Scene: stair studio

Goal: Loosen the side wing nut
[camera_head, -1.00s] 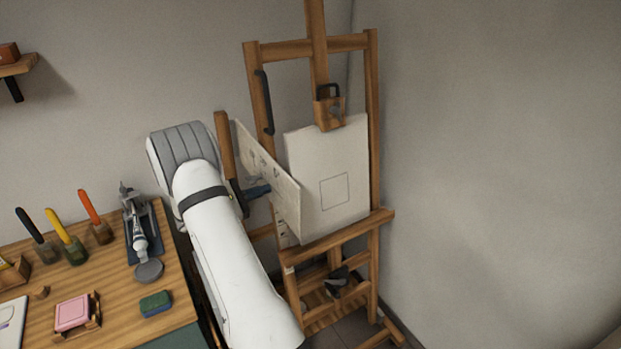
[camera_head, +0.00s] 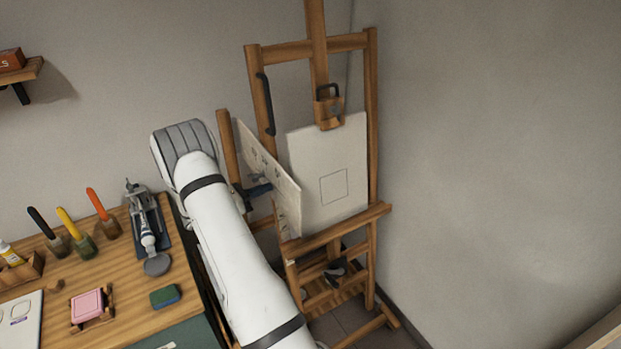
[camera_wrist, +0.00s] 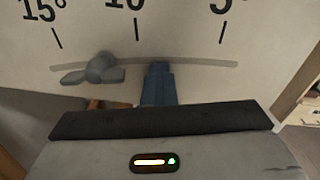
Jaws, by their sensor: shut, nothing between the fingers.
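The side wing nut (camera_wrist: 101,70) is grey with two wings. It sits on the curved slot of a pale plate (camera_wrist: 185,25) marked 15°, 10 and 5°, near the 15° end, wings roughly level in the picture. My gripper (camera_wrist: 158,72) is shut and empty, its blue-grey fingers just right of the wing nut near the 10 mark, apart from it. In the head view my gripper (camera_head: 262,187) is beside the easel's (camera_head: 373,130) left side, at the marked plate (camera_head: 270,170). The wing nut is not distinguishable there.
A canvas (camera_head: 330,165) with a drawn square stands on the easel under a wooden clamp (camera_head: 328,110). A dark handle (camera_head: 265,105) is on the easel's left post. A wooden desk (camera_head: 120,300) with brushes and small items is at left. Walls close in behind and right.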

